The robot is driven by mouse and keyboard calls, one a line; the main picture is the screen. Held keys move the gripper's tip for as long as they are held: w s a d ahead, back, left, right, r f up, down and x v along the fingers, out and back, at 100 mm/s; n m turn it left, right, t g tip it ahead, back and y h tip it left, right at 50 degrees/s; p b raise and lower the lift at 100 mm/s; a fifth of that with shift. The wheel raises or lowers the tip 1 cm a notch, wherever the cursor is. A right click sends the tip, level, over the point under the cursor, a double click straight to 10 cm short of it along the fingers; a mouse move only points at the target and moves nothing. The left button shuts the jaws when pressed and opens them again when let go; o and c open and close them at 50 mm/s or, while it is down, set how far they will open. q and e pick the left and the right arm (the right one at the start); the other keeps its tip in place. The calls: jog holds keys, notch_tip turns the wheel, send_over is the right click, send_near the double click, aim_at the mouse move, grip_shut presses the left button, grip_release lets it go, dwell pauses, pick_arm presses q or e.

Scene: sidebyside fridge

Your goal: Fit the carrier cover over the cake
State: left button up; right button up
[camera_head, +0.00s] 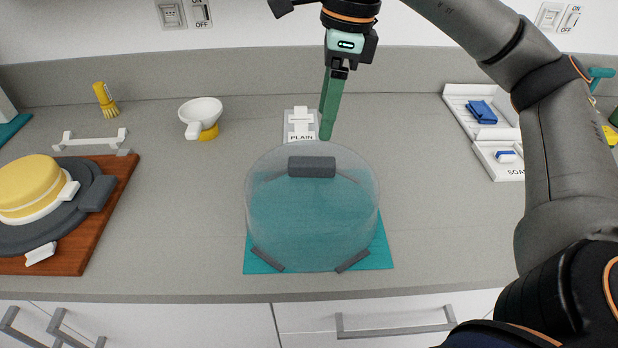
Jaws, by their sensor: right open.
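The carrier cover (270,215) is a clear round dome with a dark grey block handle on top. It stands on a teal mat (384,256) in the middle of the counter. The yellow cake (28,186) sits at the left on a white plate, over a dark grey round carrier base (60,220) on a brown wooden board (118,190). My right gripper (328,125) is open behind and above the cover, its green fingers pointing down, apart from the handle. The fingers overlap in this view. My left gripper is not in view.
A white bowl-like cup on a yellow base (203,114) and a yellow brush (105,98) stand at the back left. A white "PLAIN" stand (301,122) is behind the cover. A white tray with a blue cloth (482,110) is at right. Counter between board and mat is clear.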

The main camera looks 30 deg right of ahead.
aim_at(313, 160)
jog(key=f, duration=0.3)
jog(key=a+f, duration=0.1)
jog(key=f, duration=0.2)
jog(key=w+f, duration=0.1)
jog(key=f, duration=0.2)
jog(key=shift+a+f, duration=0.15)
jog(key=shift+a, duration=0.1)
grip_shut()
dwell(1.1)
